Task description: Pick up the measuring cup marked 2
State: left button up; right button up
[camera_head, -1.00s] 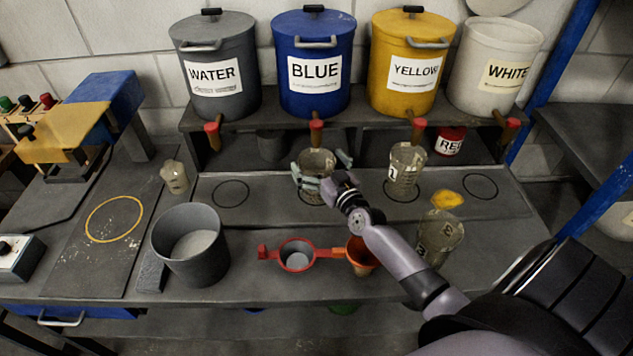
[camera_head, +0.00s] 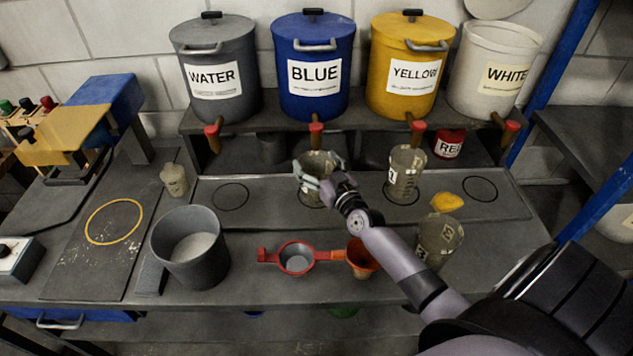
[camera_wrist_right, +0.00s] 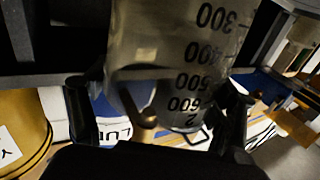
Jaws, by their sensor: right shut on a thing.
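A clear measuring cup (camera_head: 317,163) stands at the ring below the blue bucket's tap. In the right wrist view the same cup (camera_wrist_right: 165,45) shows printed numbers from 300 to 600 and a 2 near its end. My right gripper (camera_head: 320,180) is shut on this cup, with a finger on either side. Whether the cup touches the bench is hard to tell. A second clear cup (camera_head: 406,168) stands at the ring below the yellow bucket's tap. A third (camera_head: 437,240) stands at the bench's right front, partly behind my right arm. My left gripper is not in view.
Buckets marked WATER (camera_head: 216,75), BLUE (camera_head: 314,75), YELLOW (camera_head: 409,70) and WHITE (camera_head: 492,70) stand on a shelf with taps overhanging the rings. A grey bucket (camera_head: 190,250), red strainer (camera_head: 297,258) and orange funnel (camera_head: 360,258) are at the front.

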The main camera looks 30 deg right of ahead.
jog(key=shift+c, duration=0.9)
jog(key=shift+s+r, duration=0.1)
